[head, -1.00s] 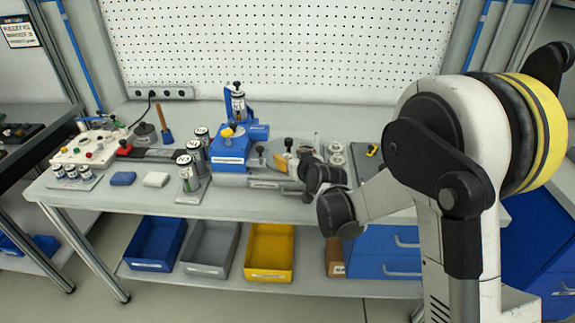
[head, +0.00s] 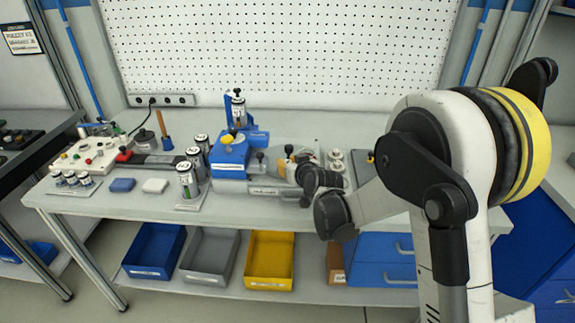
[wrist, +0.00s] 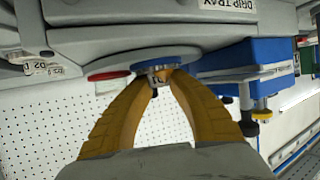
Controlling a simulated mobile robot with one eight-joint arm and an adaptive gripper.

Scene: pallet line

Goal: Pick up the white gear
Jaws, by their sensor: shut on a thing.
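My gripper (wrist: 160,76) has two orange-yellow fingers that curve together in the wrist view. The tips are closed around a small round silver part (wrist: 155,65) with a dark pin below it. A flat grey-blue disc (wrist: 140,58) lies right behind the part in the picture. I cannot tell whether the held part is the white gear; its shape is mostly hidden by the fingertips. In the head view my gripper (head: 290,158) is small and low over the bench, just right of the blue fixture, with my wrist covering much of it.
A blue fixture (head: 232,152) stands close left of my gripper. It also shows in the wrist view (wrist: 245,65). A drip tray (wrist: 185,20) is near the fingers. Several silver cylinders (head: 188,178) stand further left on the bench (head: 110,212). The front bench edge is mostly clear.

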